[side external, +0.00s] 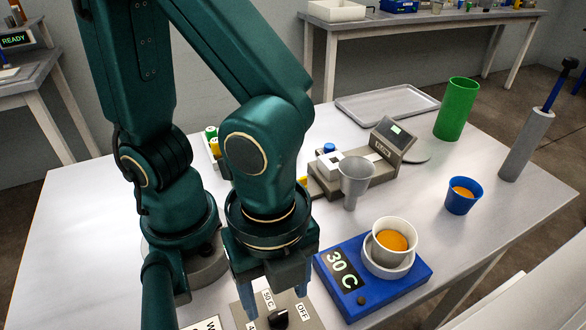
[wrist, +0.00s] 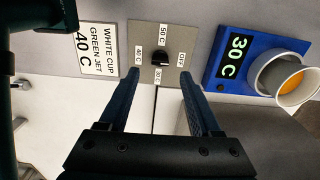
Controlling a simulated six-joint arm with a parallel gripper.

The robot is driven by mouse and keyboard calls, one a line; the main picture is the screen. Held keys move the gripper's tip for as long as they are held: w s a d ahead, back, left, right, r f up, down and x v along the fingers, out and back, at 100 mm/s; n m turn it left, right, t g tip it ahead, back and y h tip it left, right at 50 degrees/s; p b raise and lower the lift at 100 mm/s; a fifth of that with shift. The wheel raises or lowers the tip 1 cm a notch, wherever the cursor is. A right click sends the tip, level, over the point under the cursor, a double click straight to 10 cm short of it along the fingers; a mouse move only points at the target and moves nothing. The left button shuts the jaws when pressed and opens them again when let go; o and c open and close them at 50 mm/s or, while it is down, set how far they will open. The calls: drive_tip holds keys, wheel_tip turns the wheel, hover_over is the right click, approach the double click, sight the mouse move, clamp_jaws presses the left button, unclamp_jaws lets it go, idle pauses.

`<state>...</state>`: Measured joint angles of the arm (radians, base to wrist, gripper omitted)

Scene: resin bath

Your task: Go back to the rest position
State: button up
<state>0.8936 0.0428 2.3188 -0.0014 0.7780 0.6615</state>
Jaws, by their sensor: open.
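My gripper (side external: 273,292) is open and empty, pointing down over the dial panel at the table's front edge. In the wrist view its two fingers (wrist: 158,80) stand apart, one on each side of the dial knob (wrist: 160,57). The black knob (side external: 279,318) sits on a grey panel (wrist: 143,36) marked OFF, 30 C, 40 C and 50 C; I cannot tell which mark it points to. Right of it is the blue bath (side external: 415,288), whose display reads 30 C. A white cup (side external: 377,243) of orange liquid sits in its round well.
A card (wrist: 97,48) reads WHITE CUP, GREEN JET, 40 C. A grey funnel (side external: 356,177), blue cup (side external: 462,203) with orange contents, green cylinder (side external: 456,110), grey cylinder (side external: 526,146), scale (side external: 388,142) and tray (side external: 388,103) stand on the table.

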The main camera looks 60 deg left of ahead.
drive_tip(key=shift+w+a+r, duration=0.1)
drive_tip(key=shift+w+a, duration=0.05)
drive_tip(key=shift+w, duration=0.25)
drive_tip(key=w+a+r+n+t, duration=0.2)
drive_tip(key=a+n, duration=0.4)
drive_tip(key=n, duration=0.3)
drive_tip(key=w+a+r+n+t, duration=0.3)
drive_tip(key=w+a+r+n, duration=0.1)
drive_tip(key=a+r+n, duration=0.2)
drive_tip(key=shift+w+a+r+n+t, duration=0.3)
drive_tip(key=shift+a+r+n, duration=0.15)
drive_tip(key=shift+n, duration=0.95)
